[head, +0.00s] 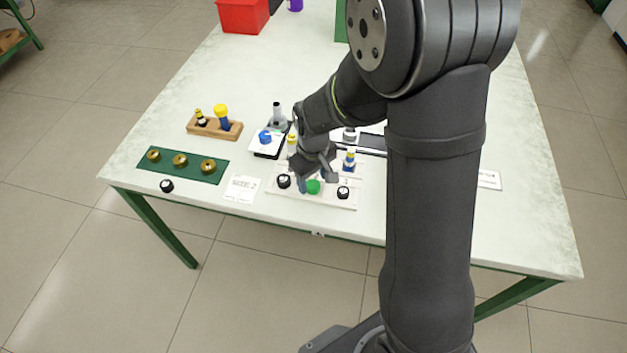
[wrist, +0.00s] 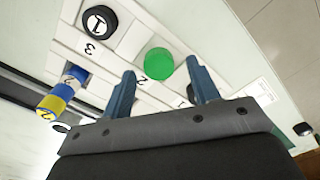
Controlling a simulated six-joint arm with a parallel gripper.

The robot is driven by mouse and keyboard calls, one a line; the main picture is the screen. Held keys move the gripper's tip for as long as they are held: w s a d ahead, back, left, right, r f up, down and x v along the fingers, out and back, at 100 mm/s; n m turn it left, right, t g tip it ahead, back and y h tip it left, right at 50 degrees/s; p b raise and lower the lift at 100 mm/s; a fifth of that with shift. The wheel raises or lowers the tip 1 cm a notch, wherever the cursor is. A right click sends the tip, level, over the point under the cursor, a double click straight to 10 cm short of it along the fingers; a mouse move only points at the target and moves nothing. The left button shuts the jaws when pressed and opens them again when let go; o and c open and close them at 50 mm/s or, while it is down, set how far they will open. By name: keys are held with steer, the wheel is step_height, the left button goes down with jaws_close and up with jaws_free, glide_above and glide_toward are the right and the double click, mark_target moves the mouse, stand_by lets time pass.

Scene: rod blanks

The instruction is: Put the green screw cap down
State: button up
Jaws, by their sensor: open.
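The green screw cap (head: 313,187) sits in the middle of a white tray (head: 325,202) near the table's front edge, between two black caps. In the wrist view the green cap (wrist: 158,64) is at the place marked 2. My gripper (wrist: 160,69) is open, with one blue finger on each side of the cap and a gap to both. In the head view my gripper (head: 318,181) is low over the tray; its wrist hides part of it. Whether the fingers touch the tray cannot be told.
Black caps (head: 284,181) (head: 343,192) flank the green one. A blue-and-yellow vial (head: 349,160) stands close behind. A paper sign (head: 243,188), a green holder with brass rings (head: 195,172) and a wooden rack (head: 214,128) lie left. The table's right part is largely clear.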

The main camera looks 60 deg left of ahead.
mark_target(313, 185)
step_height(313, 185, up, 11)
steer(key=shift+f, duration=0.2)
steer(key=shift+w+a, duration=0.1)
step_height(313, 185, down, 13)
steer(key=shift+r, duration=0.1)
stand_by(0.6)
